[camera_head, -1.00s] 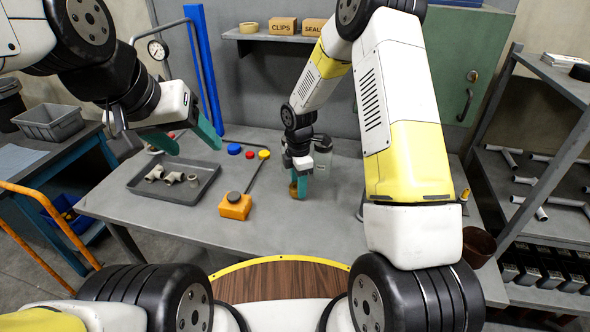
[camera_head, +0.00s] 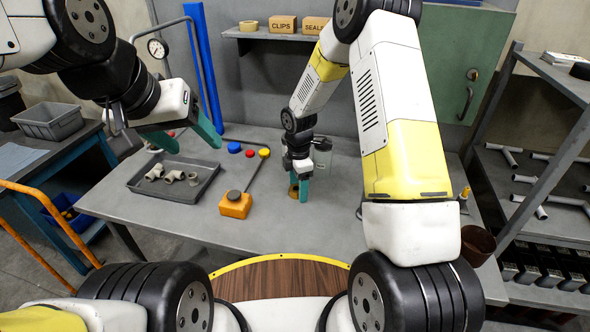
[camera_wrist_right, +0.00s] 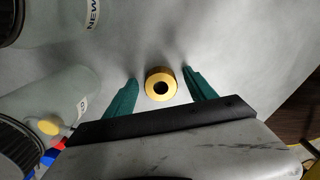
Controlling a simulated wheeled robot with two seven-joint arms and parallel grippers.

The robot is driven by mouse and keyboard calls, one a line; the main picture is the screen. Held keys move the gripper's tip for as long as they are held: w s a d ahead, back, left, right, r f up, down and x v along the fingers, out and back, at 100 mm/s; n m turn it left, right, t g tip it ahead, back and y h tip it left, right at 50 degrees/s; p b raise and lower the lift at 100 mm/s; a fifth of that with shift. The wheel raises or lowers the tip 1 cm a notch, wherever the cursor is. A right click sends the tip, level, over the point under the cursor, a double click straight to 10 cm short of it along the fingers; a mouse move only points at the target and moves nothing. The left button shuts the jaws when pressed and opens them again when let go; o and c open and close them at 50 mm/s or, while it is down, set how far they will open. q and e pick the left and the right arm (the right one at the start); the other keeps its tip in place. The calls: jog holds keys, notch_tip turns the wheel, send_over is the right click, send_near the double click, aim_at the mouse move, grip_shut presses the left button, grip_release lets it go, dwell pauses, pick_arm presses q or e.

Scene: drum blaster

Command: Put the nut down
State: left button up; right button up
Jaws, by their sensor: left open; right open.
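The nut (camera_wrist_right: 161,84) is a gold-coloured ring with a dark hole. In the right wrist view it rests on the grey table between the spread teal fingers of my right gripper (camera_wrist_right: 162,95), with a gap on each side. In the head view the nut (camera_head: 293,190) shows only in part, low beside the fingers of my right gripper (camera_head: 299,192). My left gripper (camera_head: 183,138) is open and empty, raised over the back left of the table near the grey tray.
A grey tray (camera_head: 203,187) with several pale pipe fittings is at the left of the table (camera_head: 270,232). An orange box (camera_head: 235,205) stands nearer the middle. The table's front middle is clear.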

jog(key=s+d+r+m+t, duration=0.1)
jog(key=s+d+r+m, duration=0.15)
jog(key=r, duration=0.85)
jog(key=s+d+r+m+t, duration=0.1)
jog(key=s+r+m, duration=0.15)
jog(key=r, duration=0.95)
jog(key=s+d+r+m+t+y, duration=0.1)
jog(key=s+d+r+m+t, duration=0.1)
jog(key=s+r+m, duration=0.3)
jog(key=s+d+r+m+t+y, duration=0.1)
jog(key=s+d+r+m+t, duration=0.1)
jog(key=s+r+m, duration=0.4)
jog(key=s+m, duration=0.4)
jog(key=s, duration=0.4)
jog(key=shift+s+d+m, duration=0.15)
jog(key=shift+d+m, duration=0.15)
jog(key=shift+m, duration=0.1)
